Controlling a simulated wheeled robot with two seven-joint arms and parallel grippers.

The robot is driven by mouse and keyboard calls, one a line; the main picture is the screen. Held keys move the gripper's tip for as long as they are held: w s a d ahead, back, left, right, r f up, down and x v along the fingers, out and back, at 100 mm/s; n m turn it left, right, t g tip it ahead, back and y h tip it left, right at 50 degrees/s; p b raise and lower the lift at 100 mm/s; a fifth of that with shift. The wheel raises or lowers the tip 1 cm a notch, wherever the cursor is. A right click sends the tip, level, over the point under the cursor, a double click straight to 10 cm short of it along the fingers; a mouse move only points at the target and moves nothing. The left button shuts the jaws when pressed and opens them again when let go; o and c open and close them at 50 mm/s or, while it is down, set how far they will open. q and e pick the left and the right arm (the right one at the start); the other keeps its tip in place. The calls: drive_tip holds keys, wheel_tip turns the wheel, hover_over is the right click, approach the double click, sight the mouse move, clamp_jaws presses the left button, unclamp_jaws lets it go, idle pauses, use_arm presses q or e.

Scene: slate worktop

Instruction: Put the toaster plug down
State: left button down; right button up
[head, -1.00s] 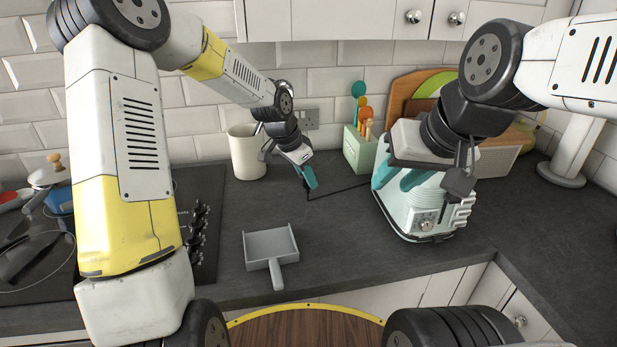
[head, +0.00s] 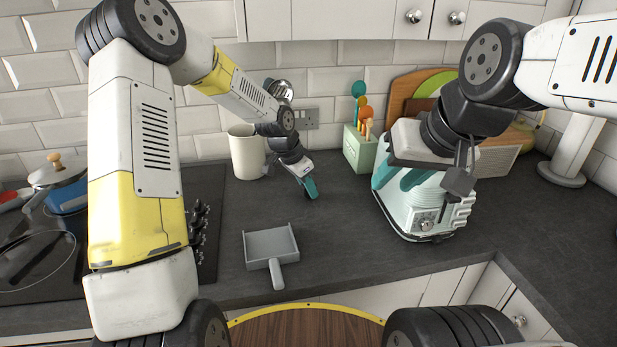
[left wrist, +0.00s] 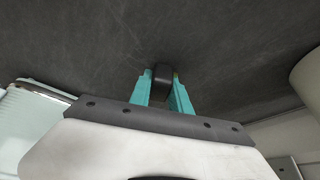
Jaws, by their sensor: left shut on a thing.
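My left gripper (head: 309,188) is shut on the black toaster plug, low over the slate worktop between the mug and the toaster. In the left wrist view the plug (left wrist: 163,82) sits between the teal fingertips, with worktop behind it. I cannot tell whether it touches the worktop. In the head view the fingers mostly hide the plug. The pale mint toaster (head: 425,210) stands upright to the right, and its edge shows in the left wrist view (left wrist: 40,120). My right gripper (head: 400,177) is at the toaster's top, its teal fingers apart.
A grey dustpan-like scoop (head: 271,245) lies in front of my left gripper. A cream mug (head: 246,152) stands behind left, a green utensil holder (head: 360,150) behind right. A hob (head: 206,205) is at the left. Worktop between scoop and toaster is clear.

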use_arm(q)
drive_tip(key=shift+f, duration=0.15)
drive_tip(key=c, duration=1.2)
unclamp_jaws()
drive_tip(key=v, duration=1.2)
drive_tip(key=s+a+r+n+t, duration=0.1)
drive_tip(key=s+a+r+n, duration=0.2)
drive_tip(key=s, duration=0.5)
drive_tip(key=s+a+r+n+t+y, duration=0.1)
drive_tip(key=s+a+r+n, duration=0.3)
drive_tip(key=s, duration=0.5)
drive_tip(key=s+a+r+n+t, duration=0.1)
drive_tip(key=s+a+r+n, duration=0.2)
drive_tip(key=s, duration=0.6)
drive_tip(key=shift+s+a+r+n+t+y, duration=0.15)
drive_tip(key=shift+s+r+n+t+y, duration=0.15)
drive_tip(key=shift+r, duration=0.4)
